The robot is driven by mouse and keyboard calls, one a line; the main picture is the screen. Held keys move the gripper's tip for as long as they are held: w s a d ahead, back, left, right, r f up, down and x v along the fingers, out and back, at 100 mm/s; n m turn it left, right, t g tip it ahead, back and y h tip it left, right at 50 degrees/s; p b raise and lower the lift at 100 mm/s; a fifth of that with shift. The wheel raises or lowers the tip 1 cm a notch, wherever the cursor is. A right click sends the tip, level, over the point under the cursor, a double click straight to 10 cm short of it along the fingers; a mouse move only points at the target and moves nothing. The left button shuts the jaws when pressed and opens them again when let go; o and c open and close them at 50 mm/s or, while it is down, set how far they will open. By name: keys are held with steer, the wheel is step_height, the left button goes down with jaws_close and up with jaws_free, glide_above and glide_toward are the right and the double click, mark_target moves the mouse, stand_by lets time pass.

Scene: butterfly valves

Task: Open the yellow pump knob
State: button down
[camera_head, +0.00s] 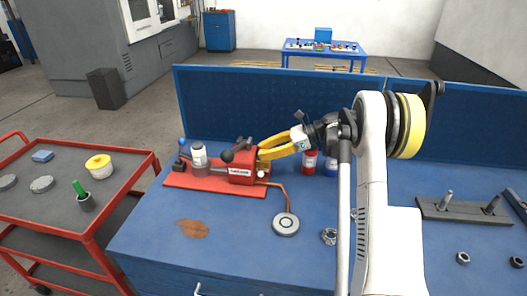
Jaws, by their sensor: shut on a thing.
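A red pump (241,171) sits on a red base plate (205,182) near the left end of the blue workbench. It has dark knobs or fittings (228,156) on top and an orange hose running to a round puck. My gripper (261,149) reaches in from the right, with its yellow fingers at the pump's upper right side. The fingers are closed at the pump. I cannot make out a separate yellow knob; the fingers hide that part, and yellow on yellow is hard to tell apart.
A white-capped jar (199,155) stands on the base plate's left. The round puck (285,224) lies in front, and red and blue containers (310,161) stand behind the gripper. A red-framed cart (60,195) is at left.

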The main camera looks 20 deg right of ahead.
steer(key=shift+n+g, duration=0.4)
steer(key=shift+g, duration=0.1)
steer(key=c, duration=1.1)
jaws_free()
steer(key=shift+c, duration=0.2)
steer(key=shift+d, duration=0.1)
steer(key=v, duration=1.2)
